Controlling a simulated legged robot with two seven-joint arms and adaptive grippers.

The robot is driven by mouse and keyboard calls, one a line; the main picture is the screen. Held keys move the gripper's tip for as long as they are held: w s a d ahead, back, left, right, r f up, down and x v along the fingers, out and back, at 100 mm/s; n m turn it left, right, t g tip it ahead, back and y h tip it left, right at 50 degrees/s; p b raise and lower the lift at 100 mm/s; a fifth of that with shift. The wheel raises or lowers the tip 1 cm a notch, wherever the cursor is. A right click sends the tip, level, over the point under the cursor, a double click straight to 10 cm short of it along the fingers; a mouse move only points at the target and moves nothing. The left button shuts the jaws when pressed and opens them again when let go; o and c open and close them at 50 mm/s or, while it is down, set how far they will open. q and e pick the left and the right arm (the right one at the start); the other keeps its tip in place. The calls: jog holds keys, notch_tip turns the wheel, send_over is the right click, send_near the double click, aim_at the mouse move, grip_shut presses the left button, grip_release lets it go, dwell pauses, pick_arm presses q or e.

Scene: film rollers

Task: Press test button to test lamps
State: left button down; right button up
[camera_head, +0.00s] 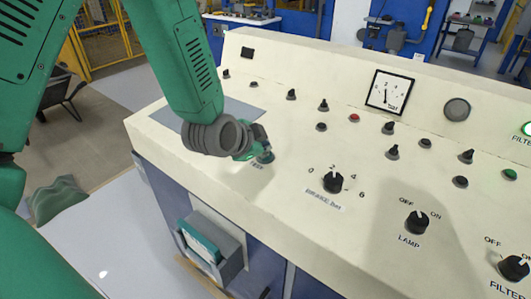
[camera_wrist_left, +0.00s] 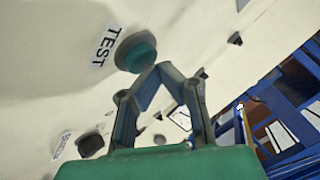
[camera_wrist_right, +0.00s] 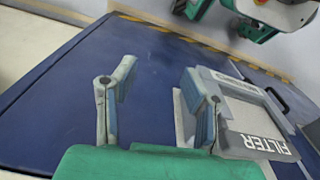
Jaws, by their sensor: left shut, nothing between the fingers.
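The test button is a round teal-grey button (camera_wrist_left: 137,52) beside a TEST label (camera_wrist_left: 107,46) in the left wrist view. In the head view the TEST label (camera_head: 257,167) shows at the front left of the cream control panel (camera_head: 290,190). My left gripper (camera_head: 262,148) is over that spot, and the button there is mostly hidden. In the left wrist view my left gripper (camera_wrist_left: 166,70) has its fingertips together, empty, right at the button's edge. I cannot tell whether they touch it. My right gripper (camera_wrist_right: 160,72) is open and empty, away from the panel top.
A numbered selector knob (camera_head: 333,182), a lamp knob (camera_head: 417,222) and a filter knob (camera_head: 514,267) stand along the panel's front. Smaller knobs and lamps and a bar gauge (camera_head: 390,91) sit behind. A box labelled FILTER (camera_wrist_right: 235,115) is close to my right gripper, before the blue cabinet front (camera_wrist_right: 120,50).

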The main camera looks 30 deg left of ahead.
pick_arm(q)
jog(key=shift+f, duration=0.5)
dwell(0.6)
jog(key=shift+r+p, duration=0.65)
jog(key=shift+r, duration=0.3)
jog(key=r+p, duration=0.4)
jog(key=r, duration=0.1)
jog(key=shift+s+p, duration=0.25)
jog(key=shift+p, duration=0.1)
jog(key=shift+s+f, duration=0.1)
dwell(0.3)
